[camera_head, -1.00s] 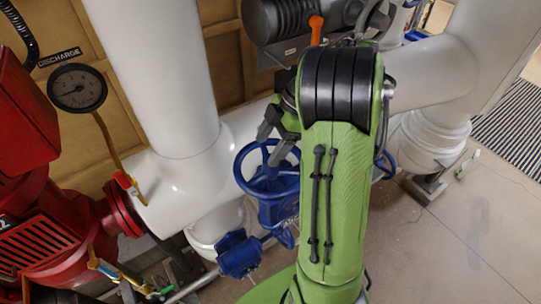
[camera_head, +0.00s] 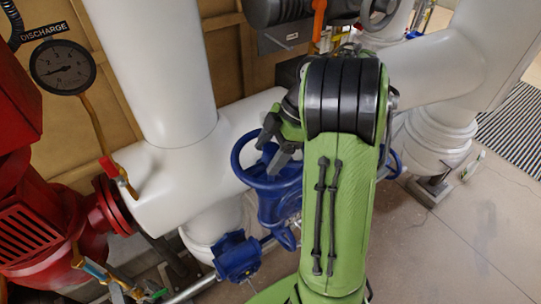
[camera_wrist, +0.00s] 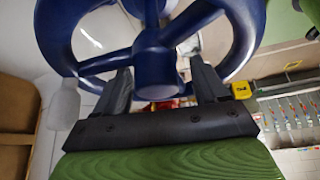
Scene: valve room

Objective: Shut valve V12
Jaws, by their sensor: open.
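A blue handwheel (camera_head: 243,166) sits on a blue valve body (camera_head: 272,207) beside the white pipe. No tag reading V12 is legible, so I cannot tell its number. My gripper (camera_head: 277,148) is at the wheel's upper right in the head view, its dark fingers overlapping the rim. In the wrist view the handwheel (camera_wrist: 157,60) fills the top, with its hub and spokes in front of my open gripper (camera_wrist: 160,75). One finger is on each side of the hub. Nothing is held between them. Whether the fingers touch the wheel is unclear. My green arm hides the wheel's right side.
A red pump (camera_head: 60,215) and a discharge gauge (camera_head: 63,67) stand at the left. A white pipe (camera_head: 160,80) rises behind the valve. An orange lever (camera_head: 318,20) is at the top. Open floor (camera_head: 470,235) lies at the right.

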